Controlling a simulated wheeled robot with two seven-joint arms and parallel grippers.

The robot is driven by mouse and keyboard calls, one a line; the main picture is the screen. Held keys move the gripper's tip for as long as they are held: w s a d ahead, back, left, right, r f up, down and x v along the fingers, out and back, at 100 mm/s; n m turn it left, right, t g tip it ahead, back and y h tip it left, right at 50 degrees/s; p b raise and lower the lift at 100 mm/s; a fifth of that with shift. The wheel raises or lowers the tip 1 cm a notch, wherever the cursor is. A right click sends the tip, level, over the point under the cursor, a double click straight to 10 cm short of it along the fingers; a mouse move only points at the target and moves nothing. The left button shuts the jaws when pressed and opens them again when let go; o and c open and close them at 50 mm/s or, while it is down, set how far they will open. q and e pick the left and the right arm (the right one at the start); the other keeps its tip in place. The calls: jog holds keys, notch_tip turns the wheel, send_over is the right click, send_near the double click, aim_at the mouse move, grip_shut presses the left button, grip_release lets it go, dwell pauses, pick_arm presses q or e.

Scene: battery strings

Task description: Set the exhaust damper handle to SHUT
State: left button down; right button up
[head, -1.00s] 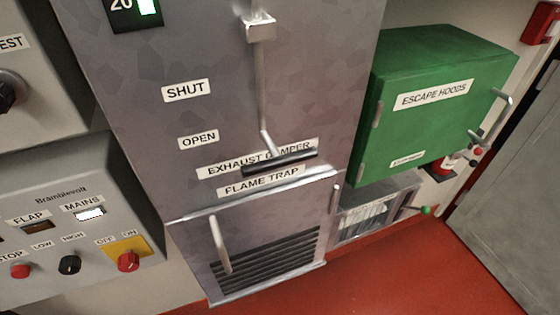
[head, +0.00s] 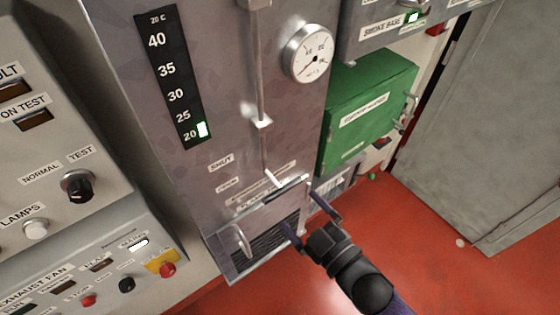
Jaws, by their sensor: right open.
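The exhaust damper handle is a thin pale rod hanging down the grey cabinet's front, with a dark grip bar (head: 285,190) at its lower end. The bar lies across the EXHAUST DAMPER label, below both the SHUT label (head: 221,163) and the OPEN label (head: 228,185). My right gripper (head: 299,211) is open and empty. In the picture its fingertips are just below and right of the bar; I see no clear contact. My left gripper is not in view.
The flame trap door with its pale handle (head: 236,241) is below the bar. A green escape hoods box (head: 368,105) is to the right. A round gauge (head: 309,53) is higher up. Control panels with knobs (head: 77,187) stand at left. Red floor (head: 440,240) is open at right.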

aim_at(283, 190)
jog(key=x, duration=1)
jog(key=shift+d+f, duration=0.15)
jog(key=shift+d, duration=0.05)
grip_shut()
